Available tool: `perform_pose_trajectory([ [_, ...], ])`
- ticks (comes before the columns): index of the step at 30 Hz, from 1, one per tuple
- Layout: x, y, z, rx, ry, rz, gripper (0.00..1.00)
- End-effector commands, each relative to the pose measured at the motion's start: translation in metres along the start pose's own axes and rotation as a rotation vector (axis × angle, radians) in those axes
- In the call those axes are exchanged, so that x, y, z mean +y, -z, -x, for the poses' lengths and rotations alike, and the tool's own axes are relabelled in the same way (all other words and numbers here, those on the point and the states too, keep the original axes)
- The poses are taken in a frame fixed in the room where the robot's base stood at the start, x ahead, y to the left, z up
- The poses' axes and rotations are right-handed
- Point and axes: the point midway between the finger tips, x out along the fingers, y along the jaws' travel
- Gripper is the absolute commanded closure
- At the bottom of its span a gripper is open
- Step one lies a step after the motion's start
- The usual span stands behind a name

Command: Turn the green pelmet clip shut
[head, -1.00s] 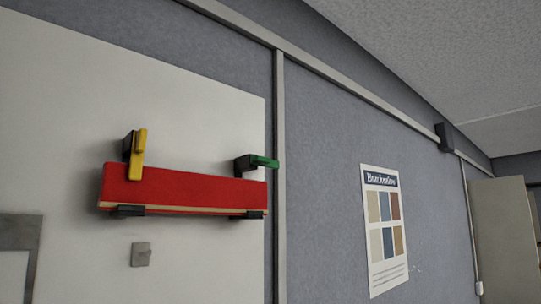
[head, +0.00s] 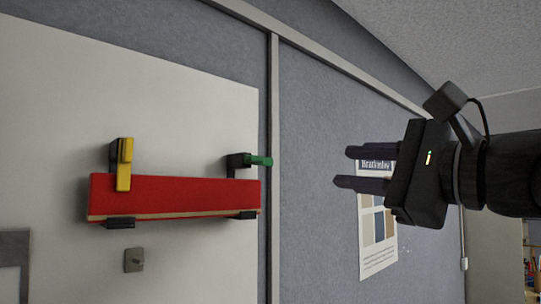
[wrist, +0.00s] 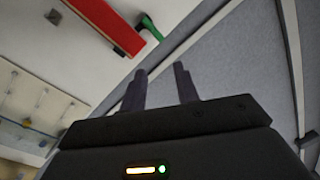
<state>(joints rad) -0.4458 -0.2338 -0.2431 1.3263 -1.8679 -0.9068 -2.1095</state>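The green pelmet clip (head: 258,161) sits on a dark bracket above the right end of the red pelmet (head: 175,195). Its green lever points sideways to the right, not down over the red face. A yellow clip (head: 123,164) near the left end hangs down over the red front. My gripper (head: 345,167) is open and empty, to the right of the green clip and apart from it, with its fingers pointing left. In the wrist view, the green clip (wrist: 148,29) lies beyond the fingers, beside the red pelmet's end (wrist: 110,25).
Two dark brackets hold the pelmet from below. A small grey plate (head: 134,260) is on the white panel under it. A vertical grey strip (head: 273,150) runs just right of the green clip. A poster (head: 378,235) hangs partly behind my gripper.

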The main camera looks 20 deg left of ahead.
Motion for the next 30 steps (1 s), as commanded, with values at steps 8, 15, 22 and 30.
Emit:
perform_pose_trajectory([
  [8,-0.006,-0.043,0.028,0.001,-0.122,0.498,0.69],
  [15,-0.005,-0.042,0.028,0.002,-0.123,0.5,0.69],
  [22,-0.005,-0.043,0.017,-0.001,-0.125,0.496,0.69],
  [30,-0.002,-0.042,-0.025,-0.002,-0.126,0.494,0.69],
])
